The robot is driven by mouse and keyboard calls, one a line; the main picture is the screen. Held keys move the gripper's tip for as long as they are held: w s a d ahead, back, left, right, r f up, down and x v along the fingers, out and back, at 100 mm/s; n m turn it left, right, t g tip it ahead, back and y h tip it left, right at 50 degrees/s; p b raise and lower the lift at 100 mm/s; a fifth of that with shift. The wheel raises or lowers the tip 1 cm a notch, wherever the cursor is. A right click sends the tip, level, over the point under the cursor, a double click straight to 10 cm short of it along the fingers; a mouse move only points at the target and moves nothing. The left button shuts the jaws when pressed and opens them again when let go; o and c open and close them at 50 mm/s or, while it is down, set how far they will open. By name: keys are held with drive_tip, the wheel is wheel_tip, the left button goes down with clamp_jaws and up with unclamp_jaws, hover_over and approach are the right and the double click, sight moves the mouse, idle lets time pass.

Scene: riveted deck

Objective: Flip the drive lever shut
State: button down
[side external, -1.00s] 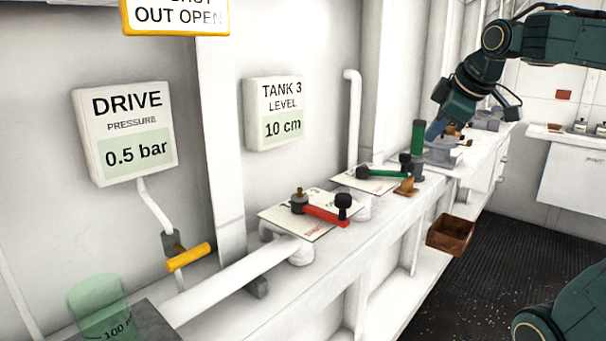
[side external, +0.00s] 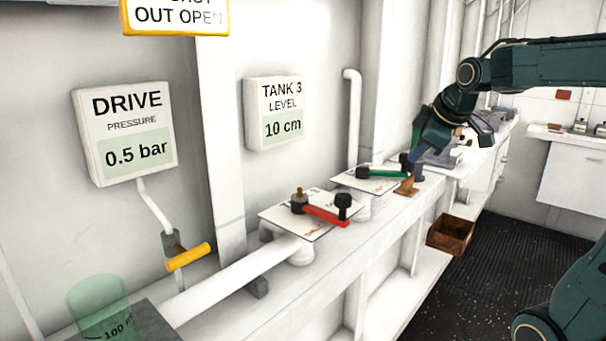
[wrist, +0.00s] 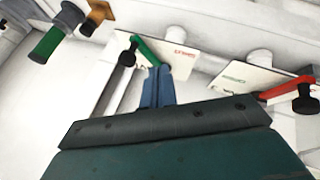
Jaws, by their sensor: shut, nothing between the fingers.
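A green lever (side external: 383,173) with a black knob lies across the far white plate (side external: 350,180); it also shows in the wrist view (wrist: 147,52). A red lever (side external: 326,216) with a black knob (side external: 343,201) lies across the nearer plate (side external: 290,228). The plate labels are too small to read, so I cannot tell which lever is the drive one. My gripper (side external: 415,177) is shut and empty, pointing down beside the green lever's right end. Its blue fingers (wrist: 158,72) are close to that lever; I cannot tell whether they touch.
A drive pressure display (side external: 125,135) reads 0.5 bar, and a tank 3 display (side external: 275,114) reads 10 cm. A yellow handle (side external: 188,257) is on the pipe below the drive display. A brown wedge (side external: 405,188) sits beside my fingers. An open brown box (side external: 450,236) hangs by the shelf's front edge.

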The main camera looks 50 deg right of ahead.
drive_tip(key=w+d+f, duration=0.2)
drive_tip(key=w+d, duration=0.1)
drive_tip(key=d, duration=0.1)
drive_tip(key=shift+w+d+f, duration=0.15)
drive_tip(key=shift+d+f, duration=0.15)
drive_tip(key=shift+f, duration=0.1)
drive_tip(key=shift+d+n+y, duration=0.3)
drive_tip(key=shift+d+n, duration=0.1)
drive_tip(key=shift+d, duration=0.05)
idle(0.6)
drive_tip(key=w+d, duration=0.1)
drive_tip(key=d, duration=0.1)
drive_tip(key=w+d+n, duration=0.1)
drive_tip(key=d, duration=0.1)
drive_tip(key=w+d+n+y, duration=0.1)
drive_tip(key=w+d, duration=0.1)
drive_tip(key=shift+w+t, duration=0.1)
drive_tip(key=shift+t, duration=0.2)
drive_tip(key=shift+w+d, duration=0.4)
drive_tip(key=shift+w, duration=0.4)
drive_tip(key=shift+w+d, duration=0.35)
drive_tip(key=shift+w, duration=0.5)
drive_tip(key=shift+r, duration=0.15)
drive_tip(key=v, duration=1.3)
drive_tip(key=shift+s+r, duration=0.2)
drive_tip(key=shift+s, duration=0.25)
